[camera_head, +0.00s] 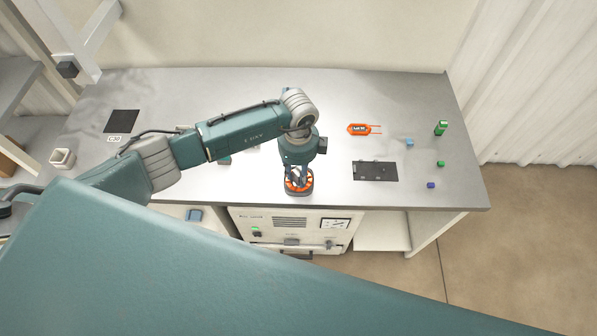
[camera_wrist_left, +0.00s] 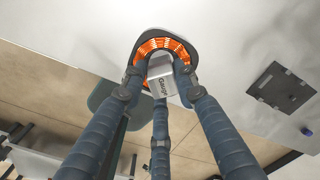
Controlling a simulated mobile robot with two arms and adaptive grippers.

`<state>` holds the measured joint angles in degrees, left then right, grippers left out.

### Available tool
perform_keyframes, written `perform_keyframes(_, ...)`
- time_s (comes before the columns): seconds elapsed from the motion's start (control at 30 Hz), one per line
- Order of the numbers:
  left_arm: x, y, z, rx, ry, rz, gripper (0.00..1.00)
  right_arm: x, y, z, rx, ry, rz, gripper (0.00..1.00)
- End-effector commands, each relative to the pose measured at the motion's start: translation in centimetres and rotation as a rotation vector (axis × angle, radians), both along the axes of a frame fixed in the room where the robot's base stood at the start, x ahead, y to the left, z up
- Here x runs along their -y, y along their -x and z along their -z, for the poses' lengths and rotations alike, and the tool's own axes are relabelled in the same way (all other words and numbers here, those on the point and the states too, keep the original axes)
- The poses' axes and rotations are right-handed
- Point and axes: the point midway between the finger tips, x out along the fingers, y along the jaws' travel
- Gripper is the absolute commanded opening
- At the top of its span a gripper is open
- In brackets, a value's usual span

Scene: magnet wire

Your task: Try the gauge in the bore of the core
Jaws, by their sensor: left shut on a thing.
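The core (camera_head: 300,190) is a ring with orange windings in a dark round base, near the front edge of the bench. It also shows at the top of the left wrist view (camera_wrist_left: 150,44). My left gripper (camera_head: 297,175) points down over the core. In the left wrist view its three fingers (camera_wrist_left: 160,80) are shut on the gauge (camera_wrist_left: 164,84), a light grey block lettered "Gauge". The gauge lies over the ring's middle in that view. The fingers hide part of the bore, so I cannot tell how deep the gauge sits. My right gripper is out of view.
To the right on the bench (camera_head: 430,190) are an orange tool (camera_head: 358,129), a dark plate (camera_head: 376,171), a green item (camera_head: 441,128) and small coloured cubes. A black square (camera_head: 121,121) and a white cup (camera_head: 62,158) are at the left.

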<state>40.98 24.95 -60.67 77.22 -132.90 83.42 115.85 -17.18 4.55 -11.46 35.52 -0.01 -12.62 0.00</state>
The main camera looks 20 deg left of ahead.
Motion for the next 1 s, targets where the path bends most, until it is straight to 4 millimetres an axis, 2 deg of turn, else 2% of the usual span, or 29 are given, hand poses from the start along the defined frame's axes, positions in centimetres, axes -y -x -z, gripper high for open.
perform_keyframes(0.57, 0.0, 0.0, 1.2, 0.001, 0.0, 0.0, 0.0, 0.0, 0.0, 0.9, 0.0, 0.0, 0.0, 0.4)
perform_keyframes(1.0, 0.0, 0.0, 1.1, 0.001, 0.0, 0.0, 0.0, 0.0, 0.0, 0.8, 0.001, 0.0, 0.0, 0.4)
